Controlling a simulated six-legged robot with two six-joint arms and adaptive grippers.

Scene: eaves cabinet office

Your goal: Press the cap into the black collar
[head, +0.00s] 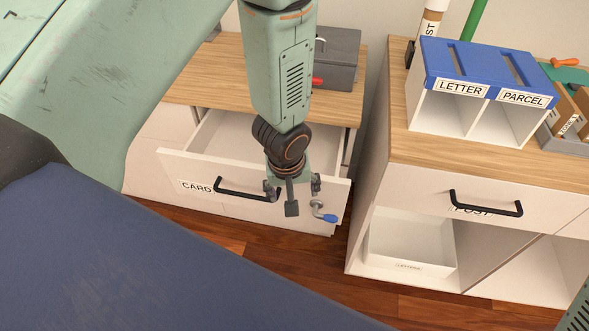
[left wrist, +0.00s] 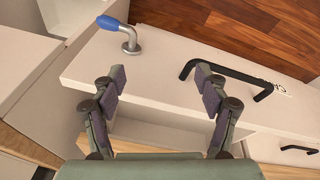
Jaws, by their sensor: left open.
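I cannot make out a loose cap or the black collar for certain in either view. My left gripper (head: 292,194) hangs in front of the pulled-out CARD drawer (head: 238,170) in the head view. Its fingers are apart with nothing between them, as the left wrist view also shows (left wrist: 160,80). A small metal crank with a blue grip (head: 329,218) stands on the drawer front, just right of the gripper. It shows at the upper left in the left wrist view (left wrist: 110,23). My right gripper is out of view.
The drawer's black handle (head: 247,190) juts out left of my gripper. A grey box (head: 338,58) stands on the wooden top behind. The right cabinet bears a blue-topped LETTER and PARCEL sorter (head: 487,65); a white bin (head: 410,243) sits below. A labelled tube (head: 431,24) stands behind.

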